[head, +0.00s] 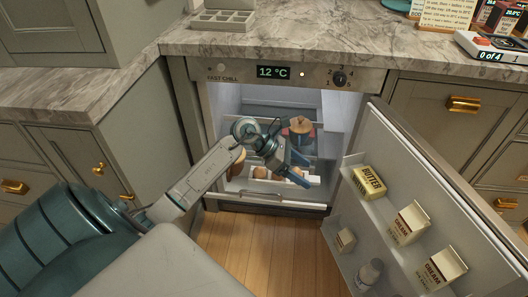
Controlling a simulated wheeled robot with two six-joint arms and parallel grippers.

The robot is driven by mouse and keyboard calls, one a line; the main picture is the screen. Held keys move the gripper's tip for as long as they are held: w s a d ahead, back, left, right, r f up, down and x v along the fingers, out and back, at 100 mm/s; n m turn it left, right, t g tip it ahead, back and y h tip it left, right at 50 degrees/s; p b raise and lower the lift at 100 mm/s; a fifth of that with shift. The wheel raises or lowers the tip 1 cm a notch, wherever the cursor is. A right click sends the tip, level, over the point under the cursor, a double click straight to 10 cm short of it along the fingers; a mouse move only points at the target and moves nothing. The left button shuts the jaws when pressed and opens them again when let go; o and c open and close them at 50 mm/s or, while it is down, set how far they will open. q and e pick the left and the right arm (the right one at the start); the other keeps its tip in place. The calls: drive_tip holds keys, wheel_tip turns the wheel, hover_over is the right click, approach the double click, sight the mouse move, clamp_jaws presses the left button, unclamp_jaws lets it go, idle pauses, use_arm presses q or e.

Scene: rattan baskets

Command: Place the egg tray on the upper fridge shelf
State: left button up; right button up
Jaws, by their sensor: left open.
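A white tray with brown eggs (314,180) sits low inside the open fridge, partly hidden by my left gripper. My left gripper (299,170) reaches in from the left. Its blue fingers are open, over the right part of the tray. I cannot tell whether they touch it. The upper fridge shelf (257,127) is higher up and partly hidden by my arm. A round orange-brown item (300,126) stands on the right of it. My right gripper is not in view.
The fridge door (346,200) is swung open to the right, with a butter pack (369,182), cartons and a bottle in it. A grey compartmented holder (222,20) stands on the marble counter (300,35). The wooden floor before the fridge is clear.

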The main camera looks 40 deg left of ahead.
use_arm(q)
drive_tip(key=s+d+r+n+t+h, duration=0.55)
drive_tip(key=d+r+n+t, duration=0.2)
drive_tip(key=n, duration=0.25)
drive_tip(key=s+a+f+n+t+y, duration=0.35)
drive_tip(key=n+y, duration=0.45)
drive_tip(key=n, duration=0.7)
drive_tip(key=s+a+f+n+t+y, duration=0.3)
drive_tip(key=n+y, duration=0.4)
drive_tip(key=n, duration=0.7)
drive_tip(key=s+d+f+n+g, duration=0.3)
drive_tip(key=s+f+n+g, duration=0.4)
drive_tip(key=s, duration=0.4)
drive_tip(key=shift+d+f+n+g+h, duration=0.4)
drive_tip(key=shift+f+g, duration=0.2)
drive_tip(key=shift+f, duration=0.2)
drive_tip(key=shift+a, duration=0.1)
